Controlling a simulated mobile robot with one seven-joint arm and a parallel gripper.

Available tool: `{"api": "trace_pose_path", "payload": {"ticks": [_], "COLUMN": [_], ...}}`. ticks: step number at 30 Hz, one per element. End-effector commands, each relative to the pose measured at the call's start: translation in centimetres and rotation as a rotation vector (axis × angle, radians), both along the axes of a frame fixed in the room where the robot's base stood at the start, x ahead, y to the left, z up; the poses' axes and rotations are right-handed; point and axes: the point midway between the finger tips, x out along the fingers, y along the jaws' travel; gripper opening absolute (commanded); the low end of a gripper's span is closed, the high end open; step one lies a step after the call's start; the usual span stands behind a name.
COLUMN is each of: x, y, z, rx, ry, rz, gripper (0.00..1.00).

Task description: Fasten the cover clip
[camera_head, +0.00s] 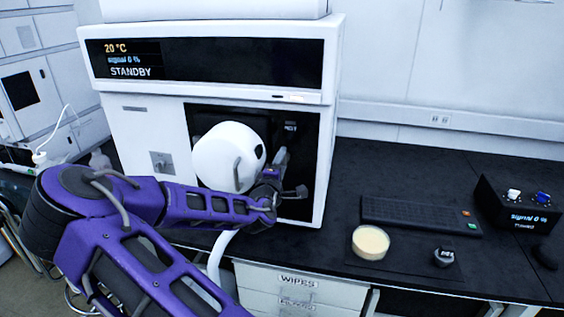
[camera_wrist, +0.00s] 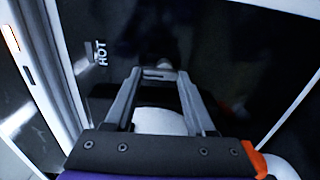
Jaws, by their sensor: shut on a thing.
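The white instrument (camera_head: 210,97) stands on the dark bench, with a dark front panel (camera_wrist: 225,50) marked HOT. My gripper (camera_head: 292,190) is up against this panel in the head view. In the wrist view my gripper (camera_wrist: 158,75) has its fingers brought together at the tips on a small grey piece (camera_wrist: 156,73), which seems to be the cover clip. It lies close to the dark panel, to the right of the HOT label. My arm hides much of the panel in the head view, so whether the clip is fastened cannot be made out.
The display (camera_head: 130,60) reads 20 °C, signal 0 %, STANDBY. To the right on the bench are a black keyboard-like unit (camera_head: 415,214), a round cream-topped dish (camera_head: 370,242), a dark round cap (camera_head: 443,256) and a black box (camera_head: 515,205). The bench behind them is clear.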

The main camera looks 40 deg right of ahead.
Motion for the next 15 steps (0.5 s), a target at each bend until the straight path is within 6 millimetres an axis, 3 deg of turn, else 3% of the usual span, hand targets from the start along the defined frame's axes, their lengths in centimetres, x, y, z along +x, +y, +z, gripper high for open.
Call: {"api": "trace_pose_path", "payload": {"ticks": [12,13,15], "x": [0.03,0.03,0.01], "y": [-0.03,-0.03,-0.03], "z": [0.08,0.08,0.07], "rx": [-0.008,-0.008,-0.007], "ry": [0.006,0.006,0.006], "rz": [0.001,0.0,0.0], "gripper": [0.0,0.6,0.73]}}
